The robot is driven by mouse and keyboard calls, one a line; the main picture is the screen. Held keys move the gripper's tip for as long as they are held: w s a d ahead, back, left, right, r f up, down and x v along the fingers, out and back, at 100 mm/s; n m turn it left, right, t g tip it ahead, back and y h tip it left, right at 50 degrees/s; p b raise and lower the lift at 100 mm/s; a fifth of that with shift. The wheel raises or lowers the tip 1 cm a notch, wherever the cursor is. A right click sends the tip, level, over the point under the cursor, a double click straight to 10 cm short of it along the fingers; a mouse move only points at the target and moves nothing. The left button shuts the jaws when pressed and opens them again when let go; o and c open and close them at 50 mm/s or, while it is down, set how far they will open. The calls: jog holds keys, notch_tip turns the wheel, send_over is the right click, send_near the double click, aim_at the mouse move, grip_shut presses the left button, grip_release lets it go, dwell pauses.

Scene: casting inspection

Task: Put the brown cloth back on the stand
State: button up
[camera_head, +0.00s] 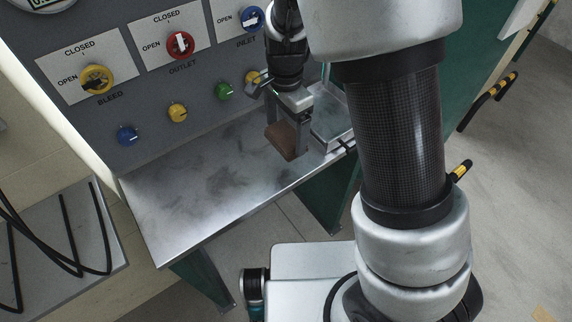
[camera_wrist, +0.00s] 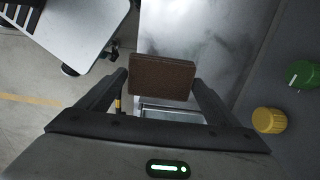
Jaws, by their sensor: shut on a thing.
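The brown cloth (camera_head: 284,141) is a flat, stiff-looking pad between the fingers of my gripper (camera_head: 288,132). In the wrist view the brown cloth (camera_wrist: 162,77) spans the gap between the two dark fingers of my gripper (camera_wrist: 160,85), which are shut on it. The cloth is over the right part of the metal shelf; I cannot tell whether it touches the surface. A shallow metal tray (camera_head: 332,118), perhaps the stand, is just right of my gripper, partly hidden by it. Its edge also shows below the cloth in the wrist view (camera_wrist: 172,114).
The metal shelf (camera_head: 200,190) is bare on its left and middle. Behind it rises a grey panel with valve knobs, including a red knob (camera_head: 180,45), a blue knob (camera_head: 128,135) and a green knob (camera_head: 225,91). Black cables (camera_head: 70,235) hang at the far left.

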aim_at(283, 136)
notch_tip(283, 136, down, 10)
jog(key=shift+r, duration=0.2)
jog(key=shift+b, duration=0.3)
jog(key=shift+f, duration=0.3)
jog(key=o, duration=0.9)
jog(key=shift+r, duration=0.2)
jog(key=r, duration=1.1)
jog(key=r+p, duration=0.1)
jog(key=r, duration=0.5)
jog(key=shift+s+a+r, duration=0.15)
jog(key=shift+a+r, duration=0.05)
jog(key=shift+a, duration=0.15)
